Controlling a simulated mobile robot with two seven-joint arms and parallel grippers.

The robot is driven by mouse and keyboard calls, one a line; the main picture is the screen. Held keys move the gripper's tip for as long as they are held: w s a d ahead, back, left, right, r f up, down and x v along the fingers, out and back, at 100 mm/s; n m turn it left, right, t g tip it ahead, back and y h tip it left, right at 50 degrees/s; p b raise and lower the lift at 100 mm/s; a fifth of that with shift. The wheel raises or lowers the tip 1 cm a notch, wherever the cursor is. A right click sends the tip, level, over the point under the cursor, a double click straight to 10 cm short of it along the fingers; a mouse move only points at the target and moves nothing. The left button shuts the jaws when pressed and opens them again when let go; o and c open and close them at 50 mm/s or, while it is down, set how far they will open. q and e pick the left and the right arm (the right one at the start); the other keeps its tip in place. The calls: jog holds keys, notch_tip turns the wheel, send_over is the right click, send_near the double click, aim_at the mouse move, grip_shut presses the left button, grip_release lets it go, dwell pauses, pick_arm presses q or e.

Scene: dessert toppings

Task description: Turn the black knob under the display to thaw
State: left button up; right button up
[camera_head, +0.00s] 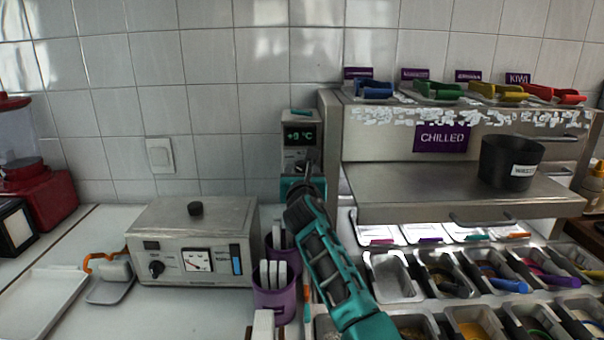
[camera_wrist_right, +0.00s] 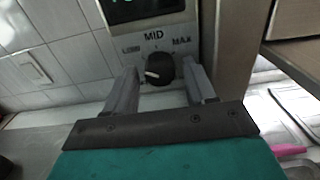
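The black knob (camera_wrist_right: 160,68) sits on a pale panel just under the dark display (camera_wrist_right: 140,8) in the right wrist view. Its white pointer mark lies toward the lower left. Lettering around it includes MID at the top and MAX at the right; the left label is hard to read. In the head view the display (camera_head: 299,135) reads about +9 °C, and my gripper partly hides the knob below it. My right gripper (camera_wrist_right: 160,80) is open, its grey fingers on either side of the knob; I cannot tell if they touch it. My left gripper is not in view.
A metal cabinet with a shelf (camera_head: 450,190) stands close on the right. A metal box with a dial (camera_head: 215,215) stands left of my right arm. Purple cups (camera_head: 275,303) stand beside the arm. Topping bins (camera_head: 397,281) fill the lower right.

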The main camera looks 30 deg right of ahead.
jog(key=c, duration=0.9)
jog(key=shift+m, duration=0.3)
jog(key=m+p, duration=0.1)
jog(key=m, duration=0.1)
jog(key=shift+m, duration=2.1)
jog(key=o, duration=1)
jog(key=shift+o, duration=0.2)
jog(key=shift+s+a, duration=0.1)
